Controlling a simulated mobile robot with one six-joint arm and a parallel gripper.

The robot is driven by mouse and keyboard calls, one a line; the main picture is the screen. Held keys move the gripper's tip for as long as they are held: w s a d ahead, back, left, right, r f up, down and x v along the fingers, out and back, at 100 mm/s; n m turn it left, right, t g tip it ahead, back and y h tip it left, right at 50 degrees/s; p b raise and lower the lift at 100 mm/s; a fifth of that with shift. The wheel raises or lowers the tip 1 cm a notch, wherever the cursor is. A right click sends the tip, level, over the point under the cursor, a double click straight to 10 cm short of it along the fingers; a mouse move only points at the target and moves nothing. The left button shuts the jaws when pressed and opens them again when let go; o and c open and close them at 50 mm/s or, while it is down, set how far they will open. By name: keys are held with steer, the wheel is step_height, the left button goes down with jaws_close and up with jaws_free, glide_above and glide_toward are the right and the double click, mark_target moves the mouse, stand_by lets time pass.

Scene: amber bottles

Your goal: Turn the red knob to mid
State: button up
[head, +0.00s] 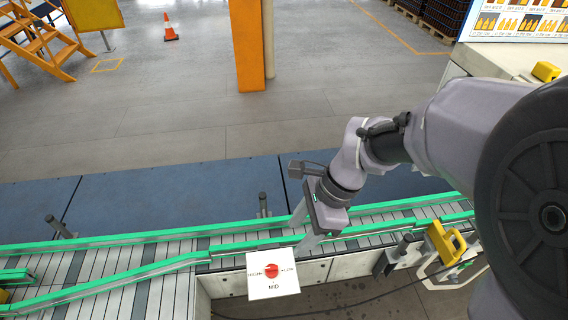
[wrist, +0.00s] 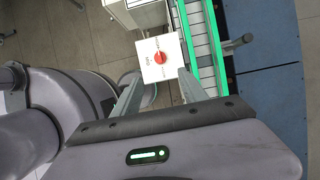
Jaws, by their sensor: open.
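Which label the knob points to is too small to tell. In the wrist view the knob (wrist: 160,58) and panel (wrist: 147,74) lie beyond the fingertips, roughly between them. My gripper (head: 303,230) is open and empty, above the conveyor, up and right of the knob and apart from it. Its two fingers also show in the wrist view (wrist: 159,78).
A conveyor (head: 150,256) with green rails (head: 130,238) runs behind the panel. A yellow-handled device (head: 445,243) stands at its right. An orange post (head: 247,45) and a cone (head: 169,28) stand farther back. Free floor lies beyond the blue mats (head: 160,195).

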mark_target(273, 267)
steer(key=b+x, duration=0.3)
steer(key=x, duration=1.2)
steer(key=shift+s+b, duration=0.15)
steer(key=shift+b, duration=0.2)
steer(key=shift+a+f, duration=0.1)
steer(key=shift+f, duration=0.15)
jaws_close()
